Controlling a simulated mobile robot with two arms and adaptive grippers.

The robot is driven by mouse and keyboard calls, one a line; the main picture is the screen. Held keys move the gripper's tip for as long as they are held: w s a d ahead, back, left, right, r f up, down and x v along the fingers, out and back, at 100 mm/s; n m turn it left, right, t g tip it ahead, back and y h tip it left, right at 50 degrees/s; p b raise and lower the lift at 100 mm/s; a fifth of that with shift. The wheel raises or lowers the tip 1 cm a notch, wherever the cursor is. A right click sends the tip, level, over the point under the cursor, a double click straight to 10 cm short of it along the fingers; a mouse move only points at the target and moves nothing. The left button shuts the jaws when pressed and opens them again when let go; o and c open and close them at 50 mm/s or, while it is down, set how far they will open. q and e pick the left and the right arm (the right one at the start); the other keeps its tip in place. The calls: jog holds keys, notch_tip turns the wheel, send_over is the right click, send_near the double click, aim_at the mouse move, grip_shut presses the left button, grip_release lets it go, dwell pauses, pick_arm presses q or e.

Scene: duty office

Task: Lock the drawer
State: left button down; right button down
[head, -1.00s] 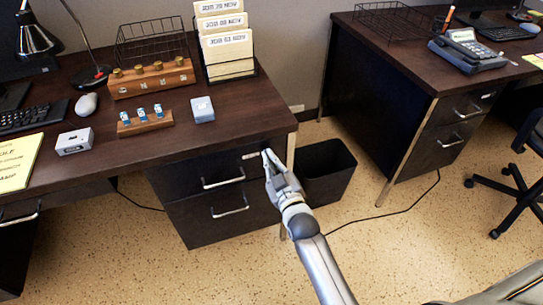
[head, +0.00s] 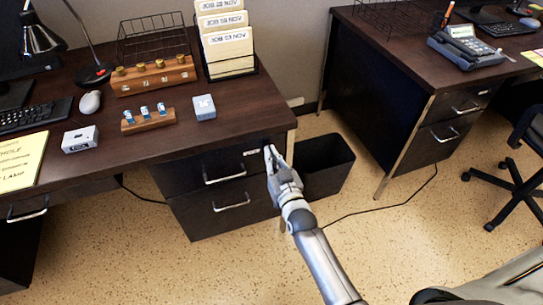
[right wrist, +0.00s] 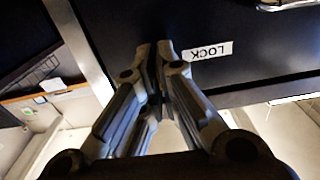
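The dark desk pedestal has an upper drawer (head: 190,178) and a lower drawer (head: 190,215), both flush with the front. A white label sits at the upper drawer's top right; it reads LOCK in the right wrist view (right wrist: 207,50). My right gripper (head: 271,149) is at the drawer front just right of this label. In the right wrist view its fingertips (right wrist: 155,48) are close together, nearly meeting, beside the label. The lock itself is hidden behind the fingers, and I cannot see anything between them. My left gripper is not in view.
The desk top (head: 240,115) overhangs just above the gripper. A metal desk leg (head: 290,147) and a black waste bin (head: 325,165) stand close on its right. The floor in front is clear.

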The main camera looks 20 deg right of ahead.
jog(key=c, duration=1.7)
grip_release()
jog(key=shift+s, duration=0.1)
jog(key=s, duration=1.2)
jog(key=shift+d, duration=0.15)
jog(key=shift+w+f, duration=0.1)
